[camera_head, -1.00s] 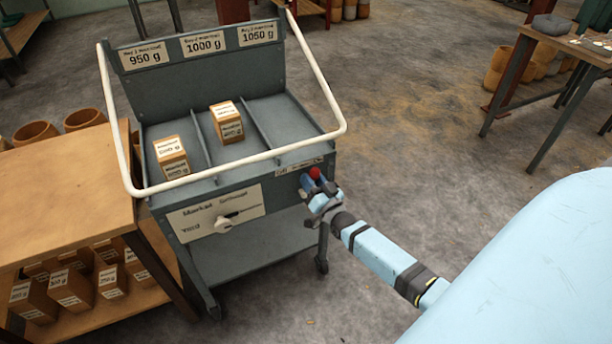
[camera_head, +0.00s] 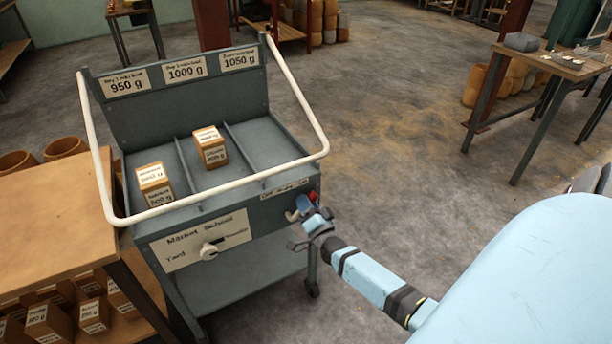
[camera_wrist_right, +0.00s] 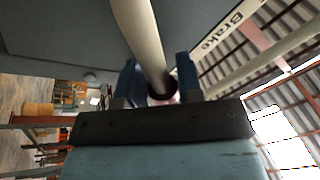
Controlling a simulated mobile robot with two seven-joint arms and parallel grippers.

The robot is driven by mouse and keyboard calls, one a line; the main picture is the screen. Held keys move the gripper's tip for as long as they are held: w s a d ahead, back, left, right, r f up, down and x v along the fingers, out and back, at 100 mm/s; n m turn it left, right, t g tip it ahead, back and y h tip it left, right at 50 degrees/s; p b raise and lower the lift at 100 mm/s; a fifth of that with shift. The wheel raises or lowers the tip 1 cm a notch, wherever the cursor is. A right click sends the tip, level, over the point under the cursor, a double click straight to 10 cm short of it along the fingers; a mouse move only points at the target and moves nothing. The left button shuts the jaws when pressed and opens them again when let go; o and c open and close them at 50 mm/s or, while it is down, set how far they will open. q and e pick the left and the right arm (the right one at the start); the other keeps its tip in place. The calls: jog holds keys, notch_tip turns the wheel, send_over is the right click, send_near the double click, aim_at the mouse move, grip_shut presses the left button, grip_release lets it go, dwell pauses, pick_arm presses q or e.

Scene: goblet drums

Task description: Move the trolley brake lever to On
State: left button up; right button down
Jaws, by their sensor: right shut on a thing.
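The grey trolley (camera_head: 225,110) stands at left centre with a white handrail. Its brake label (camera_head: 285,187) sits high at the right end of the front panel; the word "Brake" also shows in the wrist view (camera_wrist_right: 222,32). The brake lever's red knob (camera_head: 314,197) is beside the label, at the panel's right edge. My right gripper (camera_head: 308,212) is at the lever and shut on it; its fingers partly hide it. In the wrist view, the blue fingers (camera_wrist_right: 158,85) stand either side of a pale rod's dark end and a reddish patch. My left gripper is not in view.
Two weight boxes (camera_head: 211,147) stand in the trolley's top compartments. A wooden table (camera_head: 50,220) adjoins on the left. Open floor (camera_head: 400,150) lies to the right.

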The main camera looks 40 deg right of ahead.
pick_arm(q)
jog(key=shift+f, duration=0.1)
pick_arm(e)
jog(key=c, duration=0.8)
grip_release()
pick_arm(q)
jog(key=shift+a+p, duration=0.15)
jog(key=shift+p, duration=0.55)
pick_arm(e)
jog(key=v, duration=1.4)
jog(key=shift+d, duration=0.1)
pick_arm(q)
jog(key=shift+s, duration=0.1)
